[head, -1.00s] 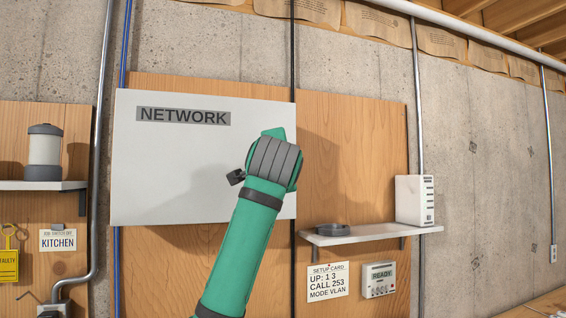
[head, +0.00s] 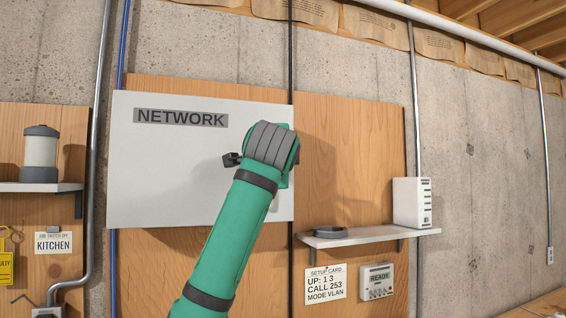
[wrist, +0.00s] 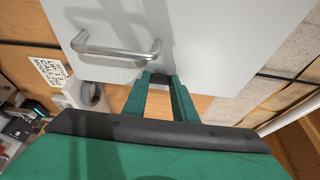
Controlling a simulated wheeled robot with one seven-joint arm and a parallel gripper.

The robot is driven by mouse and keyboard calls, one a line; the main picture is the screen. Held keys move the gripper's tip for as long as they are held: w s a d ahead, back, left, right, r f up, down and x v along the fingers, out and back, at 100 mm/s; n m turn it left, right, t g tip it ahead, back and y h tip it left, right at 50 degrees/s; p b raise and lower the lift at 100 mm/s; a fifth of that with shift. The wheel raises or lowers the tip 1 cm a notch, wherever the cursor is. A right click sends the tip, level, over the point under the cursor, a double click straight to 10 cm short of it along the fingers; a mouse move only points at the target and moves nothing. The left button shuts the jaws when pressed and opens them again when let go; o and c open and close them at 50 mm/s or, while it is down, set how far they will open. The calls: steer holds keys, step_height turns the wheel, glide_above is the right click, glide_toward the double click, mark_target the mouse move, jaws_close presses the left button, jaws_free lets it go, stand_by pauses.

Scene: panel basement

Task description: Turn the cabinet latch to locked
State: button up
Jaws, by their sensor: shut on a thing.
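The cabinet (head: 140,160) is a white box labelled NETWORK on a wooden panel. In the wrist view its white door (wrist: 225,35) carries a metal bar handle (wrist: 115,52). My gripper (wrist: 159,79) is at the door's edge, to the right of the handle in that view. Its two green fingers are shut on a small dark piece, which appears to be the latch (wrist: 160,78). Most of the latch is hidden between the fingers, so its turn angle cannot be told. In the head view my green arm covers the cabinet's right side and hides the latch and handle.
A shelf (head: 385,238) right of the cabinet holds a white device (head: 412,202) and a dark disc (head: 330,231). A setup card (head: 325,284) and a READY box (head: 377,281) hang below. A lantern (head: 40,153) stands on the left shelf.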

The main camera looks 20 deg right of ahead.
steer(key=o, duration=1)
steer(key=shift+d+f, duration=0.1)
steer(key=shift+d, duration=0.1)
steer(key=shift+o, duration=0.2)
steer(key=v, duration=1.1)
steer(key=shift+a, duration=0.3)
steer(key=shift+w, duration=0.15)
